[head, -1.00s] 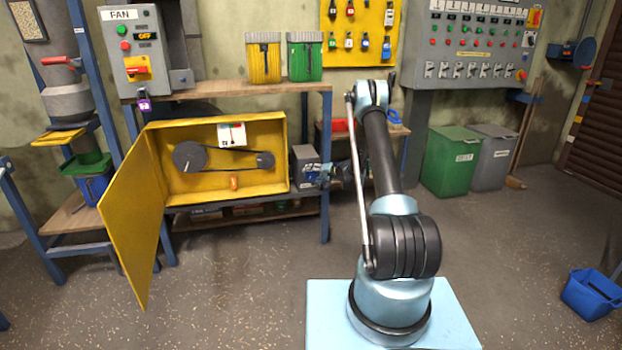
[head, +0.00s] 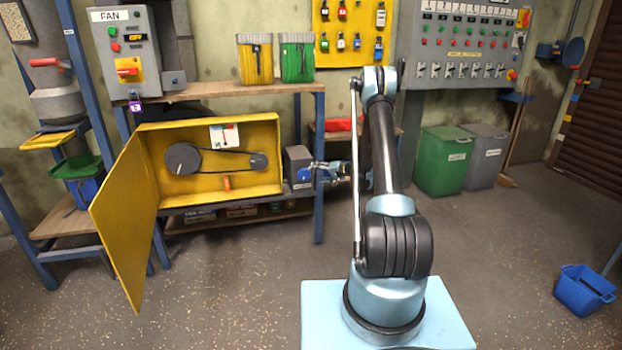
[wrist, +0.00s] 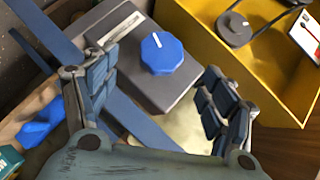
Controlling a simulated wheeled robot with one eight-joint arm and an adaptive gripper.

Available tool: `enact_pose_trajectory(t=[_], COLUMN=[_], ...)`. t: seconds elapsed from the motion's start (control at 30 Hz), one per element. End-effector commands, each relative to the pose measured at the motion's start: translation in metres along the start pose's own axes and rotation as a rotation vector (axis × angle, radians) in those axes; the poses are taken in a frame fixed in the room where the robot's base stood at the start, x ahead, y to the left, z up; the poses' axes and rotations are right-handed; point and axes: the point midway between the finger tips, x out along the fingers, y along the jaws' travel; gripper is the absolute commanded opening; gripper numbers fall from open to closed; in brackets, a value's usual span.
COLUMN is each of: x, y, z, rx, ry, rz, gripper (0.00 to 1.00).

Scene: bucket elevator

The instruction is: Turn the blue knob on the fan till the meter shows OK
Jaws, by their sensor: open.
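The blue knob (wrist: 162,53) sits on a grey box (wrist: 120,30) in the wrist view, its white pointer line towards the top of the picture. My gripper (wrist: 157,68) is open and empty, with one finger on each side of the knob in the picture; I see no contact. In the head view my gripper (head: 328,172) is small beside the grey box (head: 298,158). The meter (head: 224,135) is a white card in the yellow cabinet; its reading is too small to tell. The fan panel (head: 125,50) shows OFF.
The yellow cabinet (head: 270,180) stands open with two dark pulleys and a belt; its door (head: 125,225) swings out to the left. Blue bench legs (head: 319,220) stand near the gripper. A blue bucket (head: 587,292) is on the floor at right. The floor in front is clear.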

Motion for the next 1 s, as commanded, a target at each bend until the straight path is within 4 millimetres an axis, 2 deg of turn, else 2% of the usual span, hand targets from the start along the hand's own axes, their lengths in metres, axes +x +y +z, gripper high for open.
enact_pose_trajectory(t=[0.1,0.3,1.0], x=[-0.016,-0.028,-0.028], y=[0.001,0.001,0.001], z=[-0.001,0.0,0.0], rx=[0.0,-0.001,-0.001], ry=[0.0,0.0,0.0], rz=[0.001,0.001,0.001], gripper=[0.77,0.77,0.77])
